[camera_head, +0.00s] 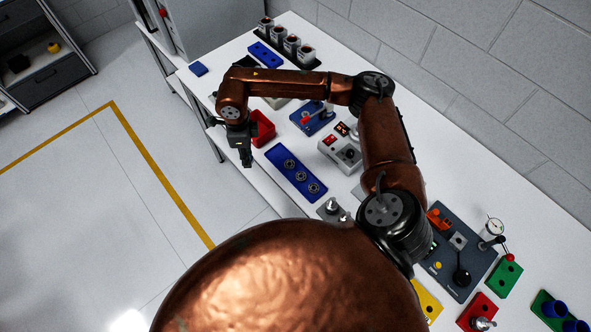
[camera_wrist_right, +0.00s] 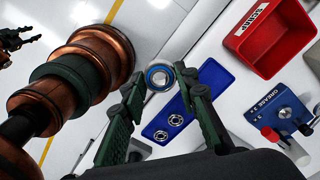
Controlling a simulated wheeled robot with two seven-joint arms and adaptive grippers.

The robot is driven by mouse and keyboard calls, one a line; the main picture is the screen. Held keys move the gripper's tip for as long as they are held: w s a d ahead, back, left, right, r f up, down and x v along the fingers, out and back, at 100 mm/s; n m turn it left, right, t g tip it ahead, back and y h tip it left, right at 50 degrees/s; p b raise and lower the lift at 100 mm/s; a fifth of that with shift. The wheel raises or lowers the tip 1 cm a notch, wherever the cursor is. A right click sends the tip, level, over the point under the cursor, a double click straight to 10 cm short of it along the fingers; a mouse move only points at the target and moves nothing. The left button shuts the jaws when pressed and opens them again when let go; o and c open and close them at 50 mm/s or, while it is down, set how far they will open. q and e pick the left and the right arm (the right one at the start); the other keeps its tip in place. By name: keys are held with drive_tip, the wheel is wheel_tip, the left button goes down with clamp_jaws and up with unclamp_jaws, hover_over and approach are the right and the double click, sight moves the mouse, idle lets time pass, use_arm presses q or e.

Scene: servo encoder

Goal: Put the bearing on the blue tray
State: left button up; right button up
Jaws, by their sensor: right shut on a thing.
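My right gripper (camera_head: 246,160) is off the table's front edge, left of the blue tray (camera_head: 273,153). In the right wrist view it (camera_wrist_right: 160,82) is shut on a bearing (camera_wrist_right: 158,77), a metal ring with a blue band, held at the fingertips. The tray (camera_wrist_right: 215,76) lies beyond the fingers there, with two bearings visible (camera_wrist_right: 175,120) and part of it hidden by a finger. The head view shows three ring-shaped bearings (camera_head: 300,176) in a row on the tray. My left gripper (camera_wrist_right: 22,38) shows at the wrist view's left edge, fingers apart and empty.
A red scrap bin (camera_wrist_right: 268,38) stands beside the tray, with a blue grease station (camera_wrist_right: 282,112) and its red lever nearby. A grey box with buttons (camera_head: 340,150) stands right of the tray. Another blue block (camera_head: 265,55) and several cups (camera_head: 291,45) are farther back. The floor at left is clear.

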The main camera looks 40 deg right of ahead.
drive_tip(key=m, duration=0.2)
drive_tip(key=w+m+p, duration=0.1)
drive_tip(key=m, duration=0.2)
drive_tip(key=shift+w+a+r, duration=0.15)
drive_tip(key=shift+w+r, duration=0.05)
drive_tip(key=m, duration=0.3)
drive_tip(key=m+p, duration=0.6)
drive_tip(key=m, duration=0.3)
hover_over(278, 155)
drive_tip(key=a, duration=0.1)
wheel_tip(278, 155, down, 9)
drive_tip(key=shift+d+f, duration=0.35)
drive_tip(key=shift+f, duration=0.1)
wheel_tip(278, 155, down, 3)
drive_tip(key=shift+d+p, duration=0.15)
drive_tip(key=shift+p, duration=0.65)
drive_tip(key=shift+f, duration=0.25)
